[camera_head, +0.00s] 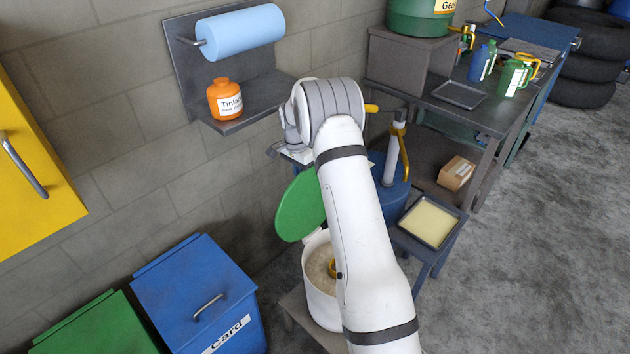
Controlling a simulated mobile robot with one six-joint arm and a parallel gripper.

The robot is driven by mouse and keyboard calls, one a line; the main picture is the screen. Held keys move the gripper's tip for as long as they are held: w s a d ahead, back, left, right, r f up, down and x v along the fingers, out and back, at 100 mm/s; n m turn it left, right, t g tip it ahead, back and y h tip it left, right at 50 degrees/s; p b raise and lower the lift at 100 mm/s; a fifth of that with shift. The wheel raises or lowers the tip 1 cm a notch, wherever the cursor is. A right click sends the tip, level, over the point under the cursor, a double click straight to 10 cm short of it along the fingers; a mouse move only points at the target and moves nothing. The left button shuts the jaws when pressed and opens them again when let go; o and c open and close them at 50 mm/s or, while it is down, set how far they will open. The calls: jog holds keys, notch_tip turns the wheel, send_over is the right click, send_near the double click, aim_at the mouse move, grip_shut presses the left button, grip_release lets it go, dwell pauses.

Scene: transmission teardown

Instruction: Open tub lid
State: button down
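The white tub (318,296) stands low in the middle, partly behind my arm. My gripper (291,155) is above the lid, near the wall. Its fingers are mostly hidden behind my wrist, so I cannot tell whether they are open or touch the lid.
A blue drum (398,203) with a pump stands just behind my arm. A tray (430,221) of yellowish content sits right of it. Blue (195,292) and green (95,328) bins are at left. A wall shelf (262,100) holds an orange bottle. The right floor is clear.

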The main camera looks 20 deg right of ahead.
jog(key=shift+w+a+f, duration=0.8)
jog(key=shift+w+a, duration=0.05)
jog(key=shift+w, duration=0.2)
jog(key=shift+d, duration=0.1)
jog(key=c, duration=1.5)
grip_release()
jog(key=shift+w+f, duration=0.1)
jog(key=shift+d, duration=0.1)
notch_tip(320, 180, up, 10)
jog(key=b, duration=0.1)
jog(key=shift+w+a+f, duration=0.2)
jog(key=shift+w+f, duration=0.05)
jog(key=shift+w, duration=0.15)
